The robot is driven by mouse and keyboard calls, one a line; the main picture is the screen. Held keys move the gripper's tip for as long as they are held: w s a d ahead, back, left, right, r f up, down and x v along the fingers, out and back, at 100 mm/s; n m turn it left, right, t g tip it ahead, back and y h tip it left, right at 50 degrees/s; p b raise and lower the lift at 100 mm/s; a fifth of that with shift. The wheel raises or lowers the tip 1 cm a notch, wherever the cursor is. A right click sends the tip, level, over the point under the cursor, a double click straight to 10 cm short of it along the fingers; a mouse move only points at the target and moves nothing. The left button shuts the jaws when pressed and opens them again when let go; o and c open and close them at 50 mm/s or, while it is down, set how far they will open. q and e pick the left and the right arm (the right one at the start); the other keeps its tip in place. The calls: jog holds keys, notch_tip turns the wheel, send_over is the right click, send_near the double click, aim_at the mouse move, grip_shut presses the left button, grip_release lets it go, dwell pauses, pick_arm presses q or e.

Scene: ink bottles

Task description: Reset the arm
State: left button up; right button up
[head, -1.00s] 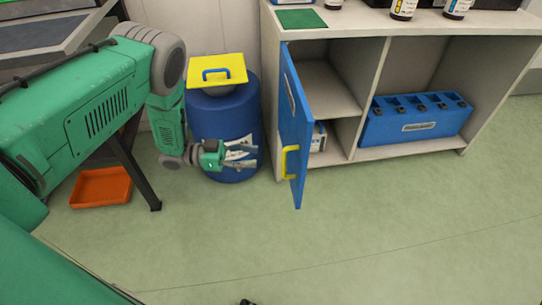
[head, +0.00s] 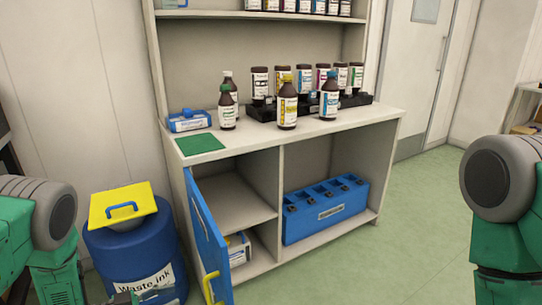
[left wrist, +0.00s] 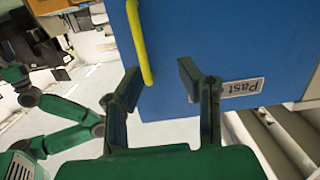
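My left gripper (left wrist: 157,88) is open and empty in the left wrist view. Its two fingers point at the blue cabinet door (left wrist: 215,50), with the yellow door handle (left wrist: 137,42) by the left finger. I cannot tell whether the finger touches it. In the head view my left arm (head: 45,225) shows at the left edge, and its gripper is barely seen at the bottom edge by the barrel. The blue door (head: 208,240) stands open. My right arm (head: 505,200) is at the right edge, with its gripper out of view.
A blue waste ink barrel (head: 135,255) with a yellow lid (head: 122,205) stands left of the cabinet. Several brown bottles, such as a yellow-capped one (head: 288,105), stand on the counter (head: 300,140). A blue rack (head: 325,208) sits inside. Floor is free at right.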

pick_arm(q)
jog(key=s+n+g+y+p, duration=0.2)
jog(key=s+n+g+y, duration=0.2)
jog(key=s, duration=1)
jog(key=s+n+g+y+p, duration=0.3)
jog(key=s+n+y, duration=0.3)
jog(key=s, duration=0.9)
jog(key=g+y, duration=0.1)
jog(key=y, duration=0.2)
jog(key=shift+s+g+y, duration=0.25)
jog(key=shift+g+y, duration=0.05)
jog(key=shift+y, duration=0.1)
